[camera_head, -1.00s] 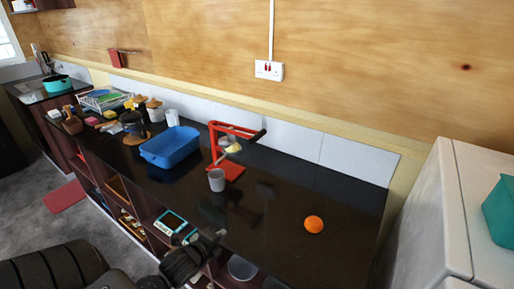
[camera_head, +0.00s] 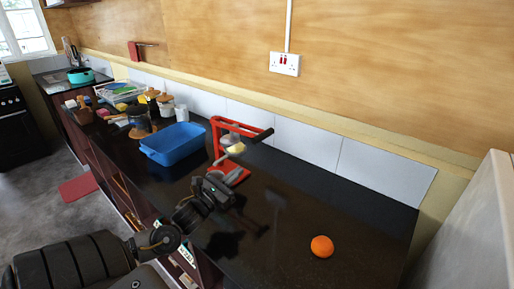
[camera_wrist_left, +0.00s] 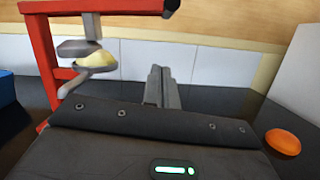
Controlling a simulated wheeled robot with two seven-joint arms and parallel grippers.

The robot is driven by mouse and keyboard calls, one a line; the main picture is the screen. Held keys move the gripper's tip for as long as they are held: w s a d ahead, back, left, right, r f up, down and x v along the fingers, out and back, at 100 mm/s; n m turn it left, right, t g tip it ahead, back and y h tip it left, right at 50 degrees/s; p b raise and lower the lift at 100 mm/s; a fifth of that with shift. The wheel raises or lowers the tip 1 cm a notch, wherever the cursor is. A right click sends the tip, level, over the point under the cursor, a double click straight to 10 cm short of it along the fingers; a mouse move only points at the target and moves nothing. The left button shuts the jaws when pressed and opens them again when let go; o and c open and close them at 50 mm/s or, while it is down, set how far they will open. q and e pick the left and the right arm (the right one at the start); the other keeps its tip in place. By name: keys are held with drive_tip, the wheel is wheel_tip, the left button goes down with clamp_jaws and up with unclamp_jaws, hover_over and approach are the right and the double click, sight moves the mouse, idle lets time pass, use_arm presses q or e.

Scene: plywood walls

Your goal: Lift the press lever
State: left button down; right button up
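The press has a red frame (camera_head: 215,141) and stands on the dark counter near the tiled wall. Its lever is the upper red bar ending in a dark handle (camera_head: 261,135), which points right. In the left wrist view the handle (camera_wrist_left: 170,8) is at the top edge, above my fingers. A yellow piece (camera_head: 237,148) sits in the grey press part beneath the lever. My left gripper (camera_head: 224,180) is in front of the press, partly covering its base. In the left wrist view its fingers (camera_wrist_left: 163,86) look together and empty, below and apart from the handle. My right gripper is out of view.
A blue bin (camera_head: 172,146) stands left of the press. An orange (camera_head: 322,246) lies on the counter (camera_head: 350,210) to the right, with clear surface between. Jars and a dish rack (camera_head: 120,92) are farther left. A white appliance (camera_head: 470,230) closes off the right side.

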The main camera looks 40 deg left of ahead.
use_arm(q)
drive_tip(key=w+r+p, duration=0.6)
drive_tip(key=w, duration=0.3)
drive_tip(key=shift+w+d, duration=0.3)
drive_tip(key=shift+d, duration=0.15)
drive_tip(key=shift+r, duration=0.1)
